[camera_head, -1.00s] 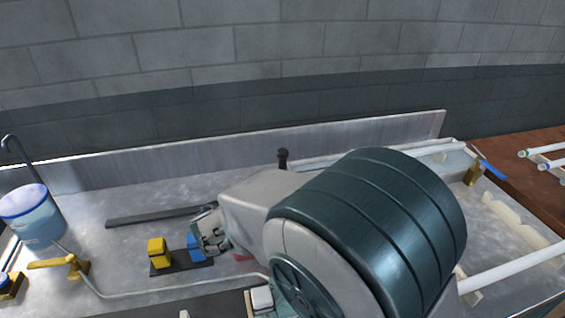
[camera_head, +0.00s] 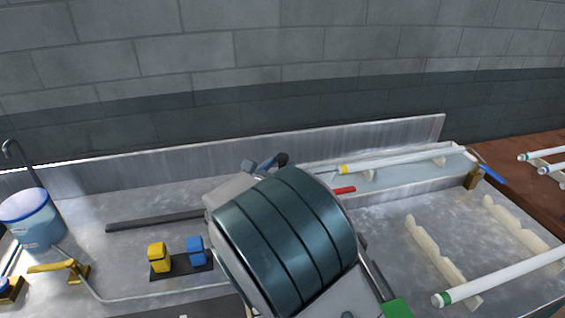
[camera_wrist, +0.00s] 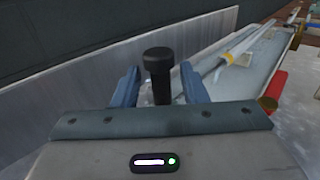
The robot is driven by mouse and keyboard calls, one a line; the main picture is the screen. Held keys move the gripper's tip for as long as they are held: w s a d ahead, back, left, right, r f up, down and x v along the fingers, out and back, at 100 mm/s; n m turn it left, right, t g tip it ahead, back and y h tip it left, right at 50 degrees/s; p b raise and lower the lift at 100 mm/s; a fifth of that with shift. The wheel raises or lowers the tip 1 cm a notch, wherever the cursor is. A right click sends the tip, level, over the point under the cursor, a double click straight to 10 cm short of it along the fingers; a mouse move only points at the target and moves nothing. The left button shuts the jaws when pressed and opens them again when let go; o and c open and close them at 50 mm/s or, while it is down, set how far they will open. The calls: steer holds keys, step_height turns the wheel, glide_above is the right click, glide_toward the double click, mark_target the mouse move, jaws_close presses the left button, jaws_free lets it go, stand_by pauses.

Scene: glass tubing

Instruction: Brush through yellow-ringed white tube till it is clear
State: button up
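The white tube with the yellow ring (camera_head: 405,158) lies in the raised trough along the back of the bench, its ringed end toward my gripper. It also shows in the wrist view (camera_wrist: 247,43), with a thin wire-like rod (camera_wrist: 216,68) near that end. My gripper (camera_head: 272,162) is at the post. In the wrist view the post (camera_wrist: 157,65) stands between my two blue fingers (camera_wrist: 157,88), which are spread with gaps beside it. Brush bristles cannot be made out.
A red rod (camera_head: 343,190) lies before the trough. Yellow (camera_head: 157,256) and blue (camera_head: 196,250) blocks sit on a dark strip. A green-ringed tube (camera_head: 500,280) lies at front right near notched racks (camera_head: 435,250). A blue bucket (camera_head: 35,218) stands at left.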

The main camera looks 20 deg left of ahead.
steer(key=shift+x, duration=0.95)
steer(key=shift+c, duration=0.3)
jaws_close()
steer(key=shift+r, duration=0.1)
